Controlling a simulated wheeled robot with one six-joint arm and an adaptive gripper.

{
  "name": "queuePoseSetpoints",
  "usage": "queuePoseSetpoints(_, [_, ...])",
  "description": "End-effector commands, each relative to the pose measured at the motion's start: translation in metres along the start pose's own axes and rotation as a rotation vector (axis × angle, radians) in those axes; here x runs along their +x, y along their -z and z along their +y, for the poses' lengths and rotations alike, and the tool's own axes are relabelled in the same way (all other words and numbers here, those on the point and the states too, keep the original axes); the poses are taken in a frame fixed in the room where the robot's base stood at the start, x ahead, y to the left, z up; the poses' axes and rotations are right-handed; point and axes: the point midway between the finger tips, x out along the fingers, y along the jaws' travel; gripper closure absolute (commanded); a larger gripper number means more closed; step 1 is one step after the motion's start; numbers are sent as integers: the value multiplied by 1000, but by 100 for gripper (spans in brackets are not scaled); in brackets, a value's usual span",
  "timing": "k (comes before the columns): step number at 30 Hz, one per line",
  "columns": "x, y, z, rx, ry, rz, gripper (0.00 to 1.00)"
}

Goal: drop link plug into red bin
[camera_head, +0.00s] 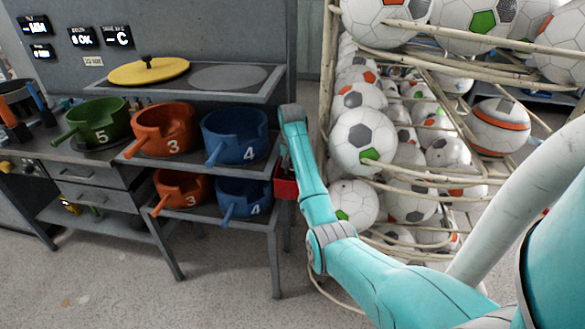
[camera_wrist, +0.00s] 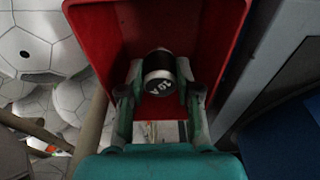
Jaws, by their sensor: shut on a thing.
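The red bin (camera_wrist: 220,45) fills the upper middle of the wrist view, its open inside facing the camera. In the head view the red bin (camera_head: 285,181) shows only in part, behind my arm and beside the shelf unit. My gripper (camera_wrist: 160,88) is shut on the link plug (camera_wrist: 158,72), a short dark cylinder with a pale, marked end. In the wrist view the plug shows against the bin's inside; I cannot tell how deep it is. In the head view my arm hides the fingers and the plug.
A tall rack of soccer balls (camera_head: 364,141) stands right of my arm, with balls close by. Left are a shelf unit with blue pots (camera_head: 235,135), orange pots (camera_head: 165,130) and a green pot (camera_head: 98,122). A yellow lid (camera_head: 148,71) lies on the top shelf. Floor is clear in front.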

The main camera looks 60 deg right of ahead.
Motion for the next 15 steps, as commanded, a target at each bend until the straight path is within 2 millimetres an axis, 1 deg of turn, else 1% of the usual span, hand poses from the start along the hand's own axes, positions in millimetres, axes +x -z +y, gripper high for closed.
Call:
queuePoseSetpoints(9, [8,-2,0,0,0,-1,100])
queuePoseSetpoints(13, [9,-2,0,0,0,-1,100])
queuePoseSetpoints(14, [9,-2,0,0,0,-1,60])
queuePoseSetpoints(15, [9,-2,0,0,0,-1,50])
